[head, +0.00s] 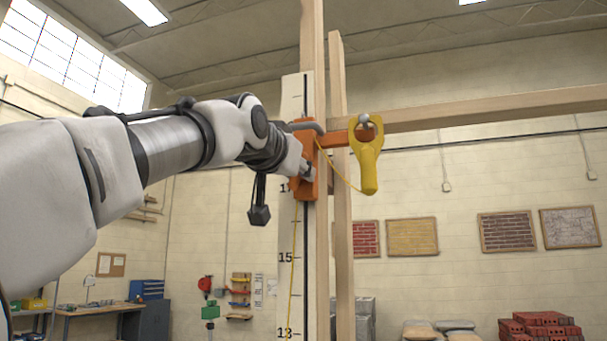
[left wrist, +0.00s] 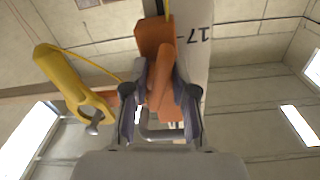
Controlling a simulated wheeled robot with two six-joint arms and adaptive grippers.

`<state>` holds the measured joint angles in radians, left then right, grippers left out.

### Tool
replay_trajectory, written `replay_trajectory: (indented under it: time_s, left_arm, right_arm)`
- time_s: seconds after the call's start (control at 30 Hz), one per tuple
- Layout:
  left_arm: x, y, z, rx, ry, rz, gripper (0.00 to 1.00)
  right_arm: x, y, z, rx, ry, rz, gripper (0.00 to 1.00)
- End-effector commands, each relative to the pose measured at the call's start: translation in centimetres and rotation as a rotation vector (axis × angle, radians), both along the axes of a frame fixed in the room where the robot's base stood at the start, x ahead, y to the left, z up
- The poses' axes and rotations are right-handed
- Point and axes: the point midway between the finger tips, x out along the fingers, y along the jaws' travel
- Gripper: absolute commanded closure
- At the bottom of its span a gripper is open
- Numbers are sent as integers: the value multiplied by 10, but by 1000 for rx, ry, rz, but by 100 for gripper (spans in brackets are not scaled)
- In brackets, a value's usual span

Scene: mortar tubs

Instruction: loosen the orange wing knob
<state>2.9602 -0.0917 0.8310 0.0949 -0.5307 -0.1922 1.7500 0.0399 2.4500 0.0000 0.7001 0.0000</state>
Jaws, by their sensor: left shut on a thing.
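The orange wing knob (left wrist: 161,82) shows in the left wrist view as a slanted orange bar between my two fingers. My left gripper (left wrist: 163,88) is shut on it; in the head view the gripper (head: 304,170) is pressed up to the left side of the orange clamp. In the head view the knob is mostly hidden by my gripper. My right gripper is not in view.
A yellow holder (head: 368,168) hangs from the clamp's orange side arm, with a yellow cord running to the clamp. A horizontal timber (head: 480,108) passes behind it. Red bricks (head: 540,326), sacks and a workbench (head: 100,308) stand far back.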

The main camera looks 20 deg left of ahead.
Motion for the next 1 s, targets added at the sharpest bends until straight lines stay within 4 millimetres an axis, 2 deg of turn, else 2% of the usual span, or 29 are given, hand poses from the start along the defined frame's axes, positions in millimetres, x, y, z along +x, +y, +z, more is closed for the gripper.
replay_trajectory:
  time_s: [0.4, 0.67, 1.0]
  left_arm:
    - [1, -1, -1, -292, 10, 0, 100]
    - [0, -1, -1, -365, 12, -1, 100]
    - [0, -1, -1, -375, 13, -1, 100]
  right_arm:
    - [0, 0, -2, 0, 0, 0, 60]
    - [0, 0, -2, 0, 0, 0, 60]
    - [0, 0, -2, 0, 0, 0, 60]
